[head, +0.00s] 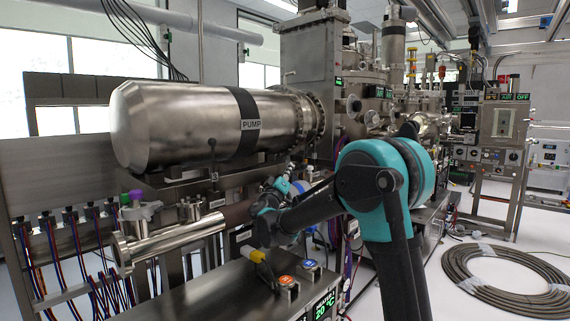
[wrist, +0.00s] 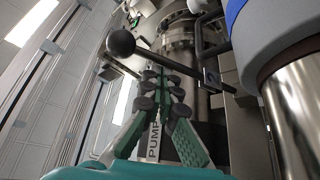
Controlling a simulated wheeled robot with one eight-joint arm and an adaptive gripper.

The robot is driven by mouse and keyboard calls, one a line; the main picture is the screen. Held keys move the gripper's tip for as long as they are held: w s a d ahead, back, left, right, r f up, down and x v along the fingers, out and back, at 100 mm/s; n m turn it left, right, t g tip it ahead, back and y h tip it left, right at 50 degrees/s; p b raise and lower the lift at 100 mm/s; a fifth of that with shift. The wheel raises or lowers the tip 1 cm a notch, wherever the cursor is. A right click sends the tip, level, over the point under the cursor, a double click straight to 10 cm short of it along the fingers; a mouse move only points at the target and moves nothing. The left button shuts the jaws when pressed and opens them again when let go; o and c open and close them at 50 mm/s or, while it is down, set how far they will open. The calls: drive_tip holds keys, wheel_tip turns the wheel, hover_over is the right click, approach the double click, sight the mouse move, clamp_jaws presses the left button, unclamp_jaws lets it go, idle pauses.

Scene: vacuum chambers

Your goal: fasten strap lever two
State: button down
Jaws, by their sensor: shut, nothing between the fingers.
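In the wrist view a lever with a black ball knob (wrist: 122,42) and a thin dark rod crosses above and beyond my fingertips. A small tag on the rod (wrist: 210,76) is too unclear to read for certain. My gripper (wrist: 163,80) has green fingers with dark pads, which meet at the tips with nothing held. The knob is ahead and slightly left of the tips, apparently apart from them. The pump (head: 180,125) is a large steel cylinder with a black strap (head: 246,108) around it in the head view. My gripper is small and partly hidden there, below the pump's right end.
A blue ring (wrist: 238,12) above a steel cylinder (wrist: 300,110) stands close on the right in the wrist view. In the head view a flanged steel pipe (head: 165,242) lies left of my arm. A coiled hose (head: 505,272) lies on the floor at right.

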drive_tip(key=shift+f+m+h, duration=0.4)
drive_tip(key=shift+f+m, duration=0.15)
drive_tip(key=shift+m, duration=0.05)
drive_tip(key=shift+s+d+f, duration=0.2)
drive_tip(key=shift+d+f, duration=0.1)
drive_tip(key=shift+f, duration=0.25)
drive_tip(key=shift+s+d+f, duration=0.1)
drive_tip(key=shift+f, duration=0.7)
drive_tip(key=shift+s+f, duration=0.1)
drive_tip(key=v, duration=1.1)
drive_tip(key=shift+s+f, duration=0.2)
drive_tip(key=shift+s, duration=0.15)
